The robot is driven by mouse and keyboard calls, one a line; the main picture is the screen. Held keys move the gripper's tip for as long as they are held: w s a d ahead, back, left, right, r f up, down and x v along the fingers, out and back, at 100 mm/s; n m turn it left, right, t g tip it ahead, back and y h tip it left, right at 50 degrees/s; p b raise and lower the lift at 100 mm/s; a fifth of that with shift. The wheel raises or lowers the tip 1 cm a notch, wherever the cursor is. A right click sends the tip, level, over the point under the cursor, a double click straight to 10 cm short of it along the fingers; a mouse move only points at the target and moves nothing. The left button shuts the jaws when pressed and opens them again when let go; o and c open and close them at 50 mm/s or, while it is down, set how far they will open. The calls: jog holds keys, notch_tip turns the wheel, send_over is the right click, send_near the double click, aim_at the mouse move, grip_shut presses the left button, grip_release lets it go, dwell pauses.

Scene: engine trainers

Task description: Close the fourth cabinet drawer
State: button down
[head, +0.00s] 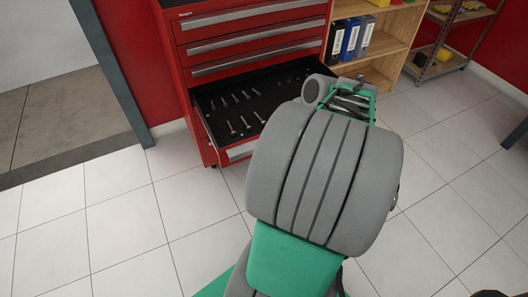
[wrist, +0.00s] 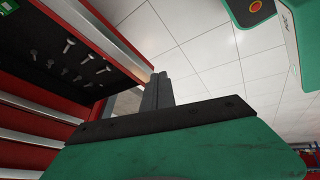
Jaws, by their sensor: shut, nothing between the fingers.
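The red cabinet (head: 175,60) stands at the top of the head view. Three shut drawers with grey handles show above one drawer (head: 240,149) that is pulled out. That open drawer has a black lining with several bolt-like metal pieces in it. My arm hides its right front part. It also shows in the wrist view (wrist: 118,47) at upper left. My gripper (head: 352,100) is near the drawer's right side in the head view, partly hidden by my arm. In the wrist view its dark fingers (wrist: 157,90) are together and empty, close to the drawer's front corner; contact cannot be told.
A wooden shelf (head: 392,35) with blue and black binders (head: 348,40) stands right of the cabinet. A metal rack (head: 447,45) is farther right. A doorway with a grey-green frame (head: 112,75) is on the left. The white tiled floor (head: 120,215) in front is clear.

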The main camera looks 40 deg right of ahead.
jog(key=s+d+n+t, duration=0.2)
jog(key=s+d+n, duration=0.1)
jog(key=s+d, duration=0.15)
jog(key=w+a+f+b, duration=0.1)
jog(key=w+f+b, duration=0.2)
jog(key=w+f, duration=0.5)
jog(key=shift+w+f, duration=0.15)
jog(key=shift+w, duration=0.95)
